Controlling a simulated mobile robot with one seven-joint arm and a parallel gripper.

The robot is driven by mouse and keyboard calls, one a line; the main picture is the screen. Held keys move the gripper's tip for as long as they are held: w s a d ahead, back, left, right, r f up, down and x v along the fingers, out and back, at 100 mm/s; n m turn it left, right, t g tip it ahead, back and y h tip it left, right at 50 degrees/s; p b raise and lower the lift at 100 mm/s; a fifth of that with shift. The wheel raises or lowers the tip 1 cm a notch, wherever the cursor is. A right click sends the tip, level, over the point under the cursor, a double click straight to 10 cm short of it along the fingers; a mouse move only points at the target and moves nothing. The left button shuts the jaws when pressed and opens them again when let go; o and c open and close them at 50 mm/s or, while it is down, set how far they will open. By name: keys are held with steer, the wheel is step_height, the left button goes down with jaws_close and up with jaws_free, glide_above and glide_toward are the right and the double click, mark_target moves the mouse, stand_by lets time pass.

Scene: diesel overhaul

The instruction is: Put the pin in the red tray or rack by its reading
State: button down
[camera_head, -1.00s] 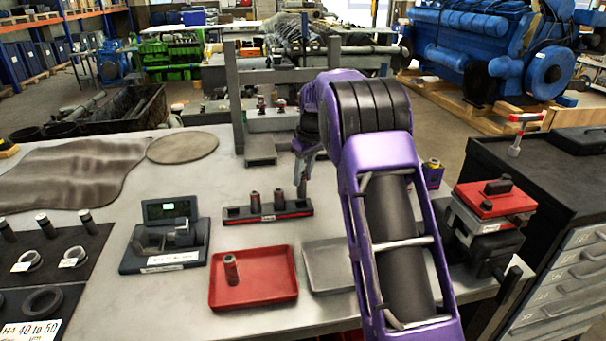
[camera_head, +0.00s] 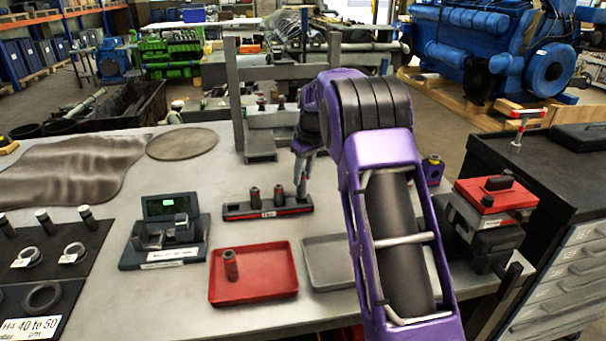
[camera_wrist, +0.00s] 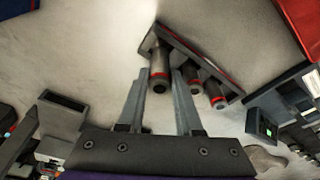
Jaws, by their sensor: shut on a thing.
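My gripper (camera_head: 302,182) points down at the right end of the dark rack with a red stripe (camera_head: 238,213). It is shut on a pin, a dark cylinder with a red band (camera_wrist: 160,72), which is between the fingertips in the wrist view. The held pin is at the rack's end slot; whether it is fully seated I cannot tell. Two other pins (camera_head: 255,196) (camera_head: 279,197) stand in the rack. The red tray (camera_head: 272,272) lies in front of the rack, with one pin (camera_head: 231,265) upright in its left part.
A gauge with a green-lit display (camera_head: 168,208) stands left of the rack. A grey tray (camera_head: 326,272) is right of the red tray, partly behind my arm. A red-topped device (camera_head: 496,195) stands at the right. A metal frame (camera_head: 237,100) rises behind.

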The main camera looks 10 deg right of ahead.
steer(key=shift+f, duration=0.15)
steer(key=shift+f, duration=0.45)
steer(key=shift+f+b, duration=0.15)
steer(key=shift+b, duration=0.15)
steer(key=shift+f, duration=0.45)
steer(key=shift+f+b, duration=0.3)
steer(key=shift+f, duration=0.1)
stand_by(0.3)
steer(key=shift+c, duration=0.5)
jaws_free()
